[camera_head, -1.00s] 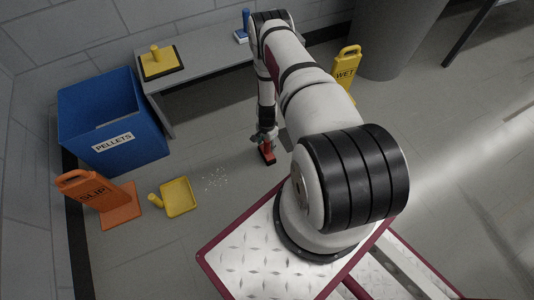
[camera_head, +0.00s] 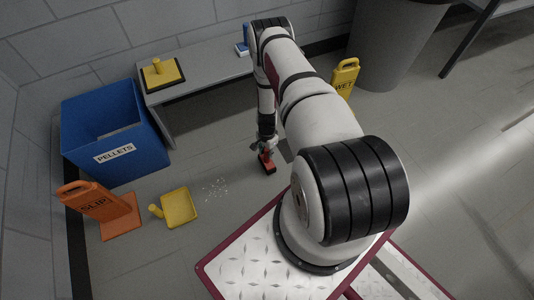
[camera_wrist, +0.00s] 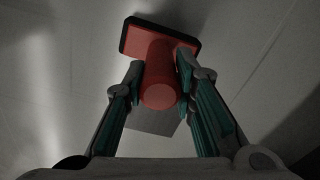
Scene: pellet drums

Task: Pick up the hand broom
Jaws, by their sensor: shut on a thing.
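The hand broom is red with a dark edge and a round upright handle. In the head view the hand broom (camera_head: 267,163) is at floor level under my gripper (camera_head: 264,146). In the wrist view the red broom (camera_wrist: 160,62) has its handle between the two fingers of my gripper (camera_wrist: 159,92). The gripper is shut on the handle. Whether the bristles touch the floor I cannot tell.
White pellets (camera_head: 215,188) lie scattered on the floor beside a yellow dustpan (camera_head: 180,208). An orange SLIP sign (camera_head: 96,204), a blue PELLETS bin (camera_head: 112,130) and a grey bench (camera_head: 205,78) stand nearby. A yellow WET sign (camera_head: 344,77) is behind my arm.

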